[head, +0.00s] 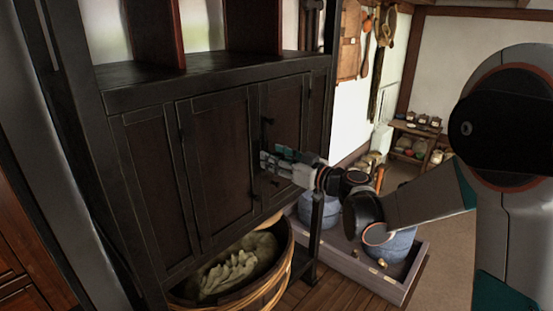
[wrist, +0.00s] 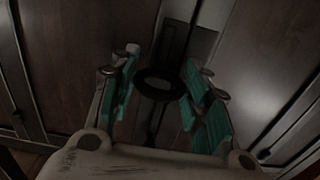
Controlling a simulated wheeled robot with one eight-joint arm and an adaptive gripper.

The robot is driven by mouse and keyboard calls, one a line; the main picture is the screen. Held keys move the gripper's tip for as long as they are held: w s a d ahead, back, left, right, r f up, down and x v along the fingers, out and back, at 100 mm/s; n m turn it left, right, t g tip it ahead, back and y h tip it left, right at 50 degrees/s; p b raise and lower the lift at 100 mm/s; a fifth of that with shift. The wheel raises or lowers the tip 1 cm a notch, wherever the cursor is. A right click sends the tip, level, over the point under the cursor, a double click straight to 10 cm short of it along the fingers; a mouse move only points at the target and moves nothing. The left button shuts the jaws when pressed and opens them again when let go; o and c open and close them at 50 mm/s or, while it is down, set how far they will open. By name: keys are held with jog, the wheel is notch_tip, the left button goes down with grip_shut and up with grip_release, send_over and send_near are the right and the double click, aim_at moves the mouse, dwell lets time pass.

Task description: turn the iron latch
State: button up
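A dark cabinet (head: 218,170) with panelled doors fills the left and middle of the head view. My gripper (head: 266,160) is at its door front, close to where two doors meet. In the wrist view my gripper (wrist: 162,82) is open, with teal pads apart on both sides. A dark rounded iron piece, which looks like the latch (wrist: 158,84), lies between the fingers, in front of a dark upright strip on the door. I cannot tell whether either pad touches it. In the head view my gripper hides most of that spot.
A round basket (head: 272,290) with pale contents stands under the cabinet. A low wooden tray (head: 378,281) with blue vessels (head: 390,246) is on the floor to the right. A small shelf (head: 414,142) with jars stands farther back. Open floor (head: 448,245) lies right of the tray.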

jog(key=shift+f+m+b, duration=0.15)
jog(key=shift+m+b, duration=0.4)
jog(key=shift+m, duration=0.35)
jog(key=shift+m+b, duration=0.45)
jog(key=shift+m, duration=0.95)
jog(key=o, duration=1.1)
jog(key=shift+c, duration=0.2)
jog(key=v, duration=1.2)
